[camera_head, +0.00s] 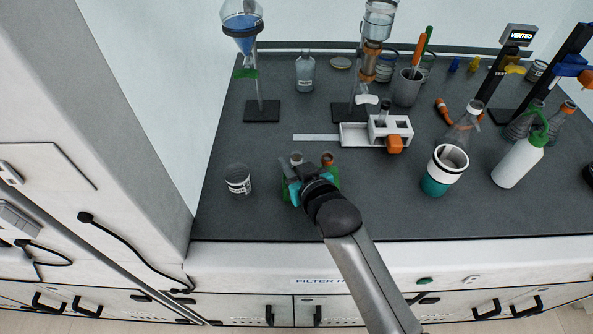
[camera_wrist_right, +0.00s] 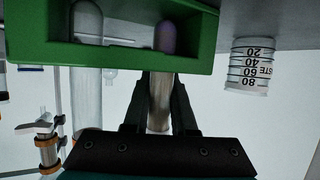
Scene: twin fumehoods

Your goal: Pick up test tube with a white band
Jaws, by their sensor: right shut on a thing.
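A green test tube rack (camera_head: 288,191) stands near the front of the bench, partly hidden behind my right gripper (camera_head: 308,178). Two tube tops show above it: a pale one (camera_head: 296,158) and an orange-brown one (camera_head: 327,158). The right wrist view is upside down and shows the green rack (camera_wrist_right: 120,65) at the top. My right gripper (camera_wrist_right: 161,85) is shut on a test tube (camera_wrist_right: 160,105) whose end still sits within the rack. My left gripper is not in view.
A teal and white cup (camera_head: 442,170) and a white wash bottle (camera_head: 518,162) stand to the right. Stands and glassware fill the back.

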